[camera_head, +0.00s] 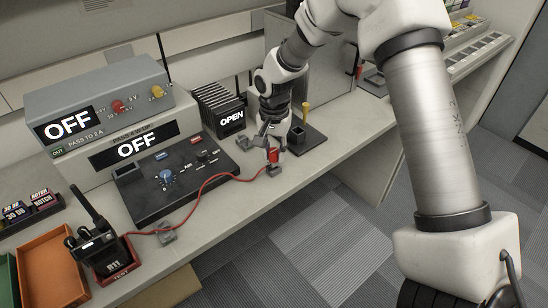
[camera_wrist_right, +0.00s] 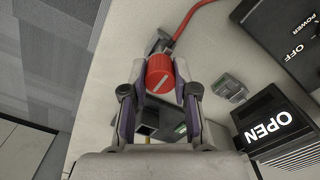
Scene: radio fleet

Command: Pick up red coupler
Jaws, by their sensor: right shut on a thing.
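The red coupler (camera_head: 273,155) is at the end of a red cable on the bench, near its front edge. In the right wrist view the red coupler (camera_wrist_right: 160,75) sits between the two fingers of my right gripper (camera_wrist_right: 157,92), which is shut on it. In the head view my right gripper (camera_head: 268,138) reaches down onto the coupler from above. A small grey holder (camera_head: 273,171) is right under the coupler; I cannot tell whether they touch. My left gripper is not in view.
The red cable (camera_head: 205,185) runs left to a black radio (camera_head: 93,240) in a red stand. A black control panel (camera_head: 172,175), a rack marked OPEN (camera_head: 231,121) and a yellow-handled tool (camera_head: 305,112) stand close by. Grey supply boxes (camera_head: 100,108) stand at the back left.

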